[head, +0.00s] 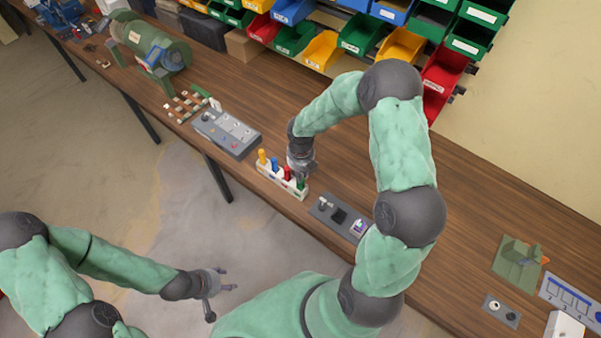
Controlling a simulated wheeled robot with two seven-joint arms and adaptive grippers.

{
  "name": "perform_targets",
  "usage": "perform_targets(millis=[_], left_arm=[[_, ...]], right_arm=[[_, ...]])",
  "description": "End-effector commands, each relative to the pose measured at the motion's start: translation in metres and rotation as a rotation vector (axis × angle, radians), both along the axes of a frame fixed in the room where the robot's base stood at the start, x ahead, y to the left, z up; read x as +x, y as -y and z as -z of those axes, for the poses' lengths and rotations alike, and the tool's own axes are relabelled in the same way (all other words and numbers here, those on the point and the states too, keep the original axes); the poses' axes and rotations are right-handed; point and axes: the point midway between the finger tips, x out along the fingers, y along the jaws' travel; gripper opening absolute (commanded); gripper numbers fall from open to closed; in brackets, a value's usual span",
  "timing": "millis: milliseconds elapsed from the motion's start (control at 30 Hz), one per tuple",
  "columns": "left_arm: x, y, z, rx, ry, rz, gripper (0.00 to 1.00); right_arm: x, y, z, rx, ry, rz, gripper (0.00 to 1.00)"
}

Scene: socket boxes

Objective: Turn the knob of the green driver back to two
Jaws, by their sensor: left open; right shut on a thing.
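A white rack (268,174) near the front edge of the bench holds a row of upright drivers: yellow (262,157), blue (275,164), red (288,173) and the green driver (301,185) at the right end. My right gripper (302,174) points down at that end and is shut on the green driver, which still stands in the rack. The fingers cover its upper part, so its knob and any numbers cannot be read. My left gripper (219,292) is open and empty, out over the floor in front of the bench.
A grey panel with small parts (228,133) lies left of the rack. A dark plate with fittings (338,216) lies close on its right. Coloured bins (360,33) hang behind the bench (450,200).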

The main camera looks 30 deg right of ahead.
Motion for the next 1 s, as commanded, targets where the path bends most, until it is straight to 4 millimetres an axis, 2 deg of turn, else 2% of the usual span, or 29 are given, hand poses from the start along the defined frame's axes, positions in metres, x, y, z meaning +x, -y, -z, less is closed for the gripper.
perform_targets(millis=[167,600,800,1000], left_arm=[[0.000,0.000,-0.015,0.000,0.000,0.000,0.53],[0.000,0.000,-0.060,0.000,0.000,0.000,0.53],[0.000,0.000,-0.066,0.000,0.000,0.000,0.53],[0.000,0.000,-0.065,0.000,0.000,0.000,0.53]], right_arm=[[-0.001,0.000,-0.003,0.001,-0.004,-0.076,0.04],[-0.001,0.000,-0.004,0.001,-0.002,-0.420,0.03],[0.000,0.000,-0.001,0.000,-0.001,-0.498,0.03],[0.000,0.000,0.000,0.000,0.000,-0.500,0.03]])
